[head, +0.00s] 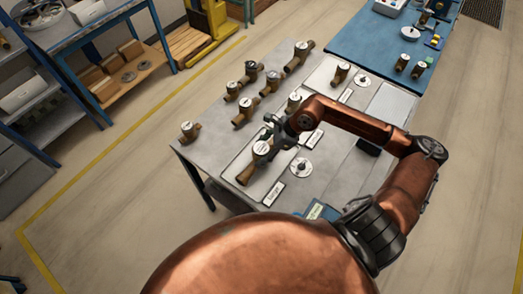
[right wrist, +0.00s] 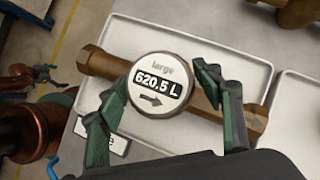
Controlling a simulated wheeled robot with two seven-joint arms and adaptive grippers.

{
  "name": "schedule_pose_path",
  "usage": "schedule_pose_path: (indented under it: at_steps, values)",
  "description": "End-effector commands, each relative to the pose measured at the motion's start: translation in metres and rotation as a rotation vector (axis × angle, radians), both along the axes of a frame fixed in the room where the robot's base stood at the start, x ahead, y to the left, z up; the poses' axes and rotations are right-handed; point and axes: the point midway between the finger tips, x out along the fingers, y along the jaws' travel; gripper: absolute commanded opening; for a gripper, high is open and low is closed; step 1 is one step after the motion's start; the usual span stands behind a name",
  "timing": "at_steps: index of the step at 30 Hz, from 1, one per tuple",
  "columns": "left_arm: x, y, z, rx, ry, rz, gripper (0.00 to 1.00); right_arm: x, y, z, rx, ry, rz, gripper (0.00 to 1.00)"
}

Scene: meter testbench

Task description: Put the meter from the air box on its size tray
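A brass meter with a round white dial (right wrist: 165,85) reading "large 620.5 L" lies across a pale tray (right wrist: 235,47) in the right wrist view. In the head view the meter (head: 245,175) lies on its tray (head: 262,185) at the front of the grey table. My right gripper (right wrist: 163,105) is above it with its two green fingers on either side of the dial; they look spread, and contact is unclear. It also shows in the head view (head: 271,138). A dark gripper, apparently my left (right wrist: 45,72), shows small at the left of the right wrist view.
Several other brass meters (head: 243,115) stand along the table's left and far parts. A white disc-shaped item (head: 301,167) lies right of the tray, near a label (head: 273,193). A box with a small display (head: 318,210) is at the near edge. A blue bench (head: 365,42) stands beyond.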

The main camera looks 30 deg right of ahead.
Motion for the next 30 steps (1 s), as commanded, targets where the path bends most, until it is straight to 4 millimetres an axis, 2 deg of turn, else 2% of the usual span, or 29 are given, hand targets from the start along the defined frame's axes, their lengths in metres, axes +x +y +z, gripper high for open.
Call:
schedule_pose_path:
  at_steps: [14, 30]
  values:
    - [0.000, 0.000, 0.001, 0.000, 0.000, 0.000, 1.00, -0.001, -0.003, 0.006, -0.002, -0.001, -0.001, 0.68]
    - [-0.001, 0.000, -0.001, 0.000, 0.000, 0.000, 1.00, -0.031, -0.048, 0.090, -0.001, 0.001, -0.001, 0.68]
